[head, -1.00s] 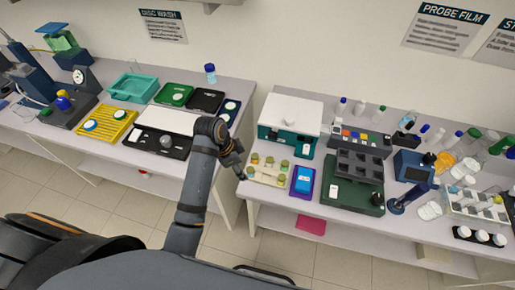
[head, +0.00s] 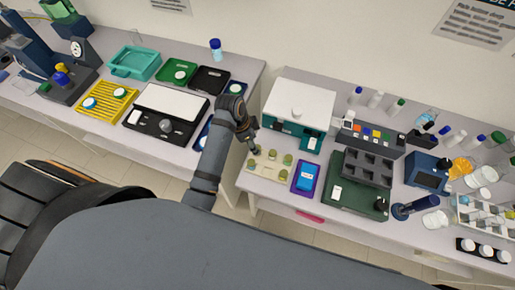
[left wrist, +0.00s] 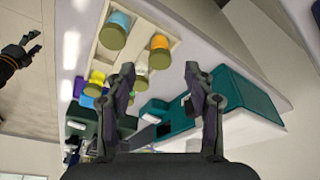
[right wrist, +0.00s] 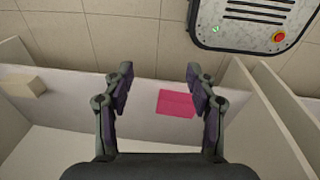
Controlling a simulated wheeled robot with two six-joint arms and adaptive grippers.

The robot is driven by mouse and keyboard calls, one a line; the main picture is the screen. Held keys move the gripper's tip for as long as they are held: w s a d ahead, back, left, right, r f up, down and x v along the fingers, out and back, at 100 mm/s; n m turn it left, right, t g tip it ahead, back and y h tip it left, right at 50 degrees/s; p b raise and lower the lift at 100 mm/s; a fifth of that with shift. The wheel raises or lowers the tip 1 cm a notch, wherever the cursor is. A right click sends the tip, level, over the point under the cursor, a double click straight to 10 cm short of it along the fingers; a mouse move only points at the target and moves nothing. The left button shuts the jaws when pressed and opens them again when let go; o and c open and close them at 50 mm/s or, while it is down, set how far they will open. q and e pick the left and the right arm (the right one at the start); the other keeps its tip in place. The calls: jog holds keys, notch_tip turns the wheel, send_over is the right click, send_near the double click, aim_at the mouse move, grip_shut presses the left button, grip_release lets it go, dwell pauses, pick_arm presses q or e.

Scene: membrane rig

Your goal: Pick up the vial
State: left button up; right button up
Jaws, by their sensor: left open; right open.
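Several small vials (head: 287,159) with olive-green caps stand in a cream rack (head: 252,178) at the left front of the right-hand bench. My left gripper (head: 253,150) is at the rack's left end in the head view. In the left wrist view, the open, empty left gripper (left wrist: 160,72) is close to the rack (left wrist: 146,22). An orange vial (left wrist: 160,43) is just ahead of its fingertips and a teal-blue one (left wrist: 117,21) is ahead to the left. The right gripper (right wrist: 160,72) is open and empty, pointing down near the bench side. The head view does not show it.
A white-topped teal box (head: 299,105) stands behind the rack. A blue card on a purple tray (head: 305,177) and a dark green stand (head: 350,190) are to the right. A gap separates the two benches. A pink sheet (right wrist: 176,103) lies low in the right wrist view.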

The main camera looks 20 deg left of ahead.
pick_arm(q)
jog(key=shift+p+x, duration=0.85)
jog(key=shift+x, duration=1.3)
jog(key=shift+w+f, duration=0.1)
jog(key=shift+f, duration=0.2)
jog(key=c, duration=0.9)
jog(key=shift+c, duration=0.9)
pick_arm(e)
jog(key=shift+w+a+r, duration=0.1)
jog(key=shift+w+r, duration=0.2)
jog(key=shift+r, duration=0.25)
jog(key=shift+w+r, duration=0.25)
jog(key=shift+r, duration=0.3)
pick_arm(q)
jog(key=shift+r, duration=0.1)
